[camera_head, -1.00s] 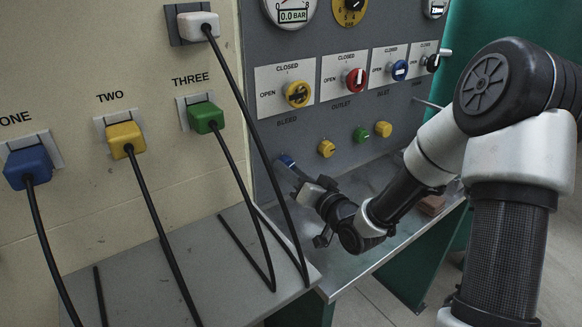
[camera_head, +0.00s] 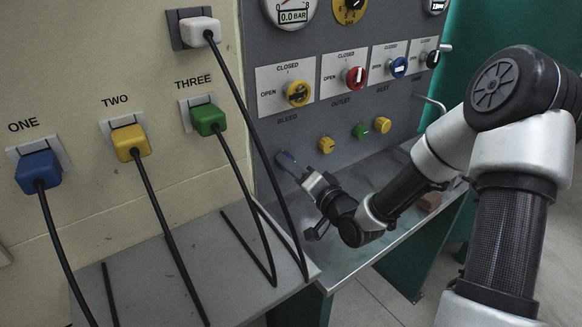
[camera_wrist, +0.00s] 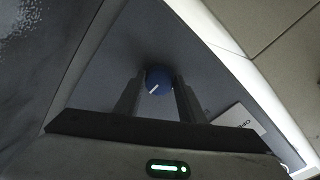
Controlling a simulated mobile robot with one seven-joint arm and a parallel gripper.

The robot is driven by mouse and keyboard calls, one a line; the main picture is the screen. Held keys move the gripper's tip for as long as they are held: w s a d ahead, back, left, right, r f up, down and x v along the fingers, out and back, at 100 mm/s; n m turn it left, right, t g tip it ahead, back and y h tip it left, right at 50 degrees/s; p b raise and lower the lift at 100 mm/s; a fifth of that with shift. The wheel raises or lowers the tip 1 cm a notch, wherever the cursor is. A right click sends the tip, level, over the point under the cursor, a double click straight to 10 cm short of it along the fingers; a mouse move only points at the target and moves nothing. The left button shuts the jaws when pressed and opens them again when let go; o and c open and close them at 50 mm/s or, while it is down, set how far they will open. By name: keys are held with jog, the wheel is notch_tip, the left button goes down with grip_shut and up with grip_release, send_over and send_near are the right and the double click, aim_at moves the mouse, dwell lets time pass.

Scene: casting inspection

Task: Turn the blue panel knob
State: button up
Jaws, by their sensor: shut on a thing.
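The blue panel knob (camera_head: 286,158) sits low on the grey panel, left of the yellow and green knobs. In the wrist view the blue knob (camera_wrist: 158,80) shows a white pointer line slanting to the lower left. My gripper (camera_head: 297,170) reaches the knob from the lower right. In the wrist view my gripper (camera_wrist: 158,92) has one finger on each side of the knob and is shut on it. Part of the knob is hidden by the fingers in the head view.
A yellow knob (camera_head: 326,145), a green knob (camera_head: 360,131) and another yellow knob (camera_head: 382,124) sit to the right. Black cables hang left of my gripper, from a white plug (camera_head: 199,31) and a green plug (camera_head: 208,119). A metal shelf (camera_head: 345,262) lies below.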

jog(key=o, duration=1)
jog(key=shift+o, duration=0.2)
jog(key=f+p+v, duration=0.1)
jog(key=p+v, duration=0.8)
jog(key=v, duration=0.8)
jog(key=shift+s+r, duration=0.2)
jog(key=shift+r, duration=0.2)
jog(key=shift+d, duration=0.1)
